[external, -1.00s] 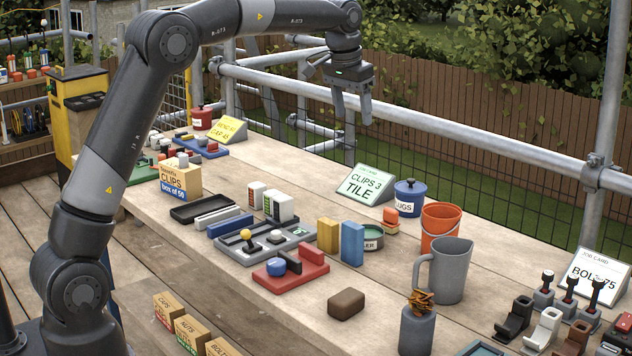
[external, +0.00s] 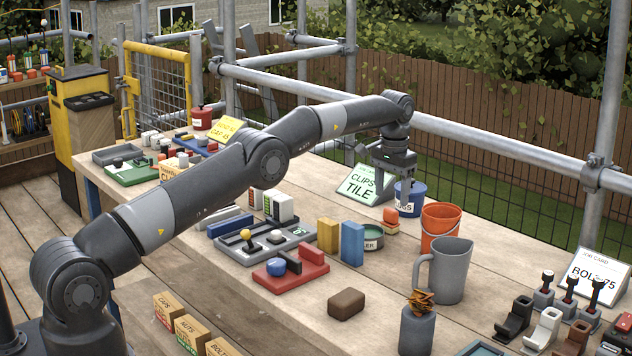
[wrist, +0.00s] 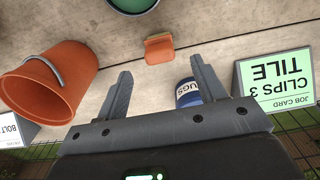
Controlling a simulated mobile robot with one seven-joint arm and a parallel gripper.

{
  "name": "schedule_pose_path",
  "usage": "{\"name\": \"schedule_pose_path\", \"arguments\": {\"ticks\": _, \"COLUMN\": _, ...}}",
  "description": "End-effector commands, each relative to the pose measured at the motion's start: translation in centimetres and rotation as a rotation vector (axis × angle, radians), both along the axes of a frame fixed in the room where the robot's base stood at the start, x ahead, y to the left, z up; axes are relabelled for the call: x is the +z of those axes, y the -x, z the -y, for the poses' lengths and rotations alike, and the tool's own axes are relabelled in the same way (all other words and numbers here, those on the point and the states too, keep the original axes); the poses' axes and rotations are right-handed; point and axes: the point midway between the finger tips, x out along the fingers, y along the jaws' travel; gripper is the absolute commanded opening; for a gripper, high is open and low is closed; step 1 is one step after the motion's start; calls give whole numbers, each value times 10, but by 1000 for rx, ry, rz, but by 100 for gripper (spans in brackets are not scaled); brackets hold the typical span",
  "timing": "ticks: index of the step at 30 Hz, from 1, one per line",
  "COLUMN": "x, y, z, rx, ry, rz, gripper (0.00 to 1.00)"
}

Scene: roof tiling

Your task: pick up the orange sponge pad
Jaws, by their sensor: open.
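The orange sponge pad (external: 391,213) is a small block with an orange top and a paler layer below. It lies on the wooden bench between the green tin and the blue tub. In the wrist view the sponge pad (wrist: 159,50) is at top centre, beyond and between my fingertips. My gripper (external: 393,190) is open and empty, pointing down above the back of the bench near the pad. In the wrist view both fingers of my gripper (wrist: 160,72) are spread apart, with nothing between them.
A blue tub (external: 410,195) stands close behind the pad, partly hidden by a finger. An orange bucket (external: 440,228) is to its right and a green tin (external: 373,238) to its left. A green job card (external: 362,186) stands behind. A grey jug (external: 450,270) stands nearer.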

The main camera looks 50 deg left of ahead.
Motion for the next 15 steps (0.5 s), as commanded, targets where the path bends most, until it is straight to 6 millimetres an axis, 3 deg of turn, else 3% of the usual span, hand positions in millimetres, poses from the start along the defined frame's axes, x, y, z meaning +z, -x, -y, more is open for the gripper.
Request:
{"name": "schedule_pose_path", "arguments": {"ticks": 8, "x": -25, "y": 0, "z": 0, "rx": 0, "ry": 0, "rz": -3, "gripper": 64}}
{"name": "schedule_pose_path", "arguments": {"ticks": 15, "x": -64, "y": 0, "z": 0, "rx": 0, "ry": 0, "rz": -3, "gripper": 64}}
